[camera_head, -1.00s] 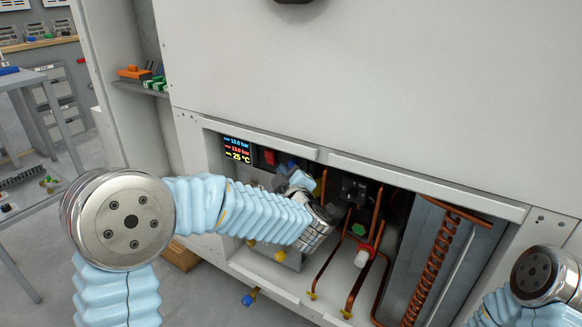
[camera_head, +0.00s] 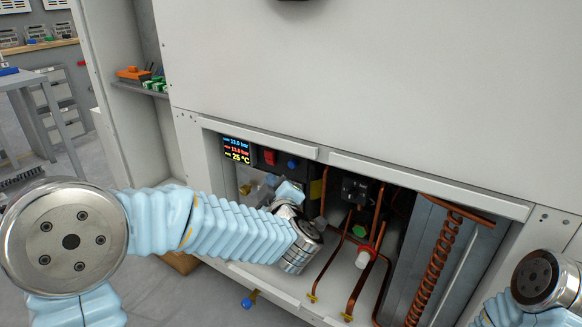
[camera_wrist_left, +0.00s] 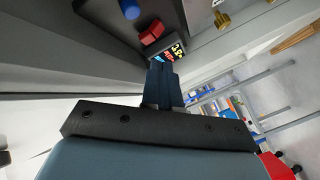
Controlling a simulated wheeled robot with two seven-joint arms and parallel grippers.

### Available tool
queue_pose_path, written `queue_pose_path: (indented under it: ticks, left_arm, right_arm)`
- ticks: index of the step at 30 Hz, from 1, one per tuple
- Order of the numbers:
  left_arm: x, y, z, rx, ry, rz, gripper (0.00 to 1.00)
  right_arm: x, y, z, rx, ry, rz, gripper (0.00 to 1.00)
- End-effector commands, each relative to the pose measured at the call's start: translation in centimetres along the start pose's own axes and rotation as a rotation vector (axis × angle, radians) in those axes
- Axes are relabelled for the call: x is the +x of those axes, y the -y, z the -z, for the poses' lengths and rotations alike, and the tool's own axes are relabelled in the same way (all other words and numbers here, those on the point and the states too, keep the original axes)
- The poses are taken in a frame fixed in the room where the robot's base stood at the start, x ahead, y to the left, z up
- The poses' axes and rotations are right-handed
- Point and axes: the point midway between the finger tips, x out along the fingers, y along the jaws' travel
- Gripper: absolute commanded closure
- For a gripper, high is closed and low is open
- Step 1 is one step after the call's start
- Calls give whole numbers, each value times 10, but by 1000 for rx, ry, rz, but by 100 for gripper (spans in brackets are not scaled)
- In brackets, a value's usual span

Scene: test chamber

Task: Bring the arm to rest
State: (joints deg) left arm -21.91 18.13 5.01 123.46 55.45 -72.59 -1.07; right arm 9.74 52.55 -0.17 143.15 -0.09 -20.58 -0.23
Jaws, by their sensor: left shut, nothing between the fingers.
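My left arm (camera_head: 215,232) comes in from the left of the head view, and its wrist (camera_head: 298,240) is at the front opening of the large white cabinet. In the left wrist view the dark fingers of my left gripper (camera_wrist_left: 161,72) are shut together with nothing between them. In the head view these fingers are mostly hidden behind the wrist. Part of my right arm (camera_head: 540,280) shows at the bottom right; its gripper is out of view.
The cabinet (camera_head: 380,80) opening holds a lit display (camera_head: 237,150), a red switch (camera_head: 270,157), a blue knob (camera_head: 293,164), copper pipes (camera_head: 325,259) and a copper coil (camera_head: 433,260). A blue-capped valve (camera_head: 249,300) sticks out below. A grey table (camera_head: 35,80) stands at left.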

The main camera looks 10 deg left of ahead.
Motion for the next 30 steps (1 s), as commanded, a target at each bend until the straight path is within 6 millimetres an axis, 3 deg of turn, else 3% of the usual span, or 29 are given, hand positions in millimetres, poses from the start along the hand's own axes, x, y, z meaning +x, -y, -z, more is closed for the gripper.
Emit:
queue_pose_path:
  ticks: [15,17,19,23,25,28,30]
  left_arm:
    - [0,0,0,0,-1,0,100]
    - [3,4,-6,21,20,1,100]
    - [9,17,-26,78,83,-2,100]
    - [14,73,-90,253,320,5,100]
    - [4,118,-130,354,500,22,100]
    - [-30,187,-176,470,769,59,100]
    - [-65,232,-198,529,958,90,100]
  right_arm:
    - [0,1,-1,-1,3,3,57]
    - [-3,3,-1,-2,5,5,57]
    - [-8,5,-1,-2,6,5,57]
    - [-22,12,-2,-5,8,7,57]
    - [-30,16,-2,-7,9,8,57]
    - [-40,22,-3,-9,12,10,57]
    - [-47,25,-4,-11,13,11,57]
